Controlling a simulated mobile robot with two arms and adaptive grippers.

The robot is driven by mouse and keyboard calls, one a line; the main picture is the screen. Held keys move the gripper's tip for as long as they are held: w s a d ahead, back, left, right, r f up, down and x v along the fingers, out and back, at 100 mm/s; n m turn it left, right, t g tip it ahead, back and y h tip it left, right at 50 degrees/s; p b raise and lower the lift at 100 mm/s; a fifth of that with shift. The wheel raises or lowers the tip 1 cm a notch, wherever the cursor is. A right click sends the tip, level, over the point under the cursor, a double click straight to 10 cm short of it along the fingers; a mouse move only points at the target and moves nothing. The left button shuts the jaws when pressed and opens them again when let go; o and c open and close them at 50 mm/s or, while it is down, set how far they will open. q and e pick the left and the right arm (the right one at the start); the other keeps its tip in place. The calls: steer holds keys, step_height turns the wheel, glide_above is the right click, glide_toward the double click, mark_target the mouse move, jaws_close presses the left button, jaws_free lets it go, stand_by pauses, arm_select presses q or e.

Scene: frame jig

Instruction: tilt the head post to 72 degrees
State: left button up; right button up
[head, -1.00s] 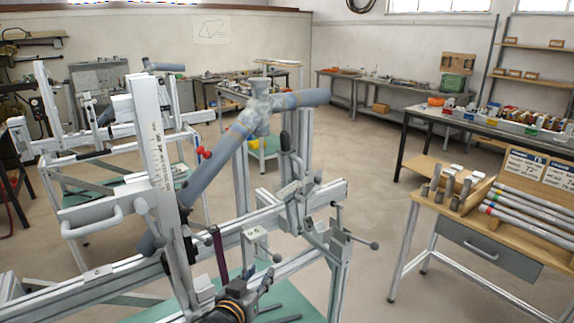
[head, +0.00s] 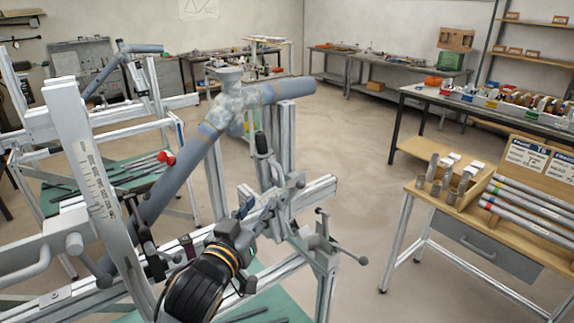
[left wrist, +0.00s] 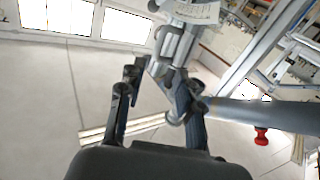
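A pale upright post with a printed scale (head: 92,170), which I take to be the head post, leans to the left at the jig's near left. Grey-blue frame tubes (head: 170,185) slope up beside it; one also crosses the right of the left wrist view (left wrist: 250,115). My left gripper (head: 256,212) reaches in from below, close to the clamp hardware on the jig's rail. In the left wrist view its fingers (left wrist: 160,82) stand apart, with a grey metal fitting (left wrist: 170,45) beyond them. Contact cannot be told. My right gripper is not in view.
A bar handle (head: 30,262) sticks out left of the post. A red knob (head: 166,158) sits by the sloping tube. A wooden bench with tubes (head: 440,205) stands right. The floor between (head: 365,150) is clear.

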mark_target(279, 177)
arm_select(q)
steer(key=x, duration=0.2)
steer(key=p+x, duration=0.1)
steer(key=x, duration=0.1)
steer(key=p+x, duration=0.1)
steer(key=x, duration=0.1)
steer(key=shift+w+d+r, duration=0.15)
steer(key=shift+w+r, duration=0.1)
steer(key=shift+r, duration=0.1)
steer(key=p+x, duration=0.1)
steer(key=x, duration=0.3)
steer(key=shift+w, duration=0.1)
steer(key=shift+w+d+p, duration=0.15)
steer(key=shift+w+p, duration=0.15)
steer(key=shift+w, duration=0.35)
steer(key=shift+w+d+f, duration=0.15)
steer(key=shift+w+d, duration=0.05)
steer(key=shift+w, duration=0.2)
jaws_close()
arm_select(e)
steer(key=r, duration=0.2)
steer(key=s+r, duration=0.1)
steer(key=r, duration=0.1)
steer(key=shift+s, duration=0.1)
